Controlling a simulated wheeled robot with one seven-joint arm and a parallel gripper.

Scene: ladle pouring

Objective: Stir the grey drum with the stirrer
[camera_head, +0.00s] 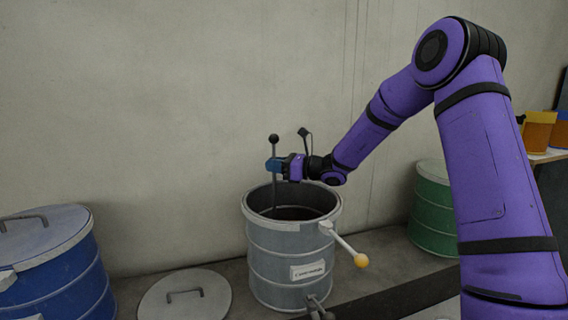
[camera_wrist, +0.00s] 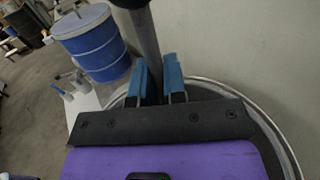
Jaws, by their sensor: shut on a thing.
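The grey drum (camera_head: 290,255) stands open in the middle of the head view, with dark contents inside. Its rim (camera_wrist: 290,150) also curves behind my gripper in the wrist view. The stirrer (camera_head: 274,165) is a thin upright rod with a dark ball at its top. Its lower end goes down inside the drum and is hidden by the wall. My gripper (camera_head: 275,165) is shut on the stirrer's rod above the drum's rim. In the wrist view the blue fingers (camera_wrist: 160,85) stand on either side of the rod (camera_wrist: 143,35).
A grey lid (camera_head: 184,302) lies left of the drum. A lidded blue drum (camera_head: 60,270) stands at far left, a green drum (camera_head: 433,205) at right. A yellow-knobbed handle (camera_head: 345,243) sticks out from the grey drum's right side. The wall is close behind.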

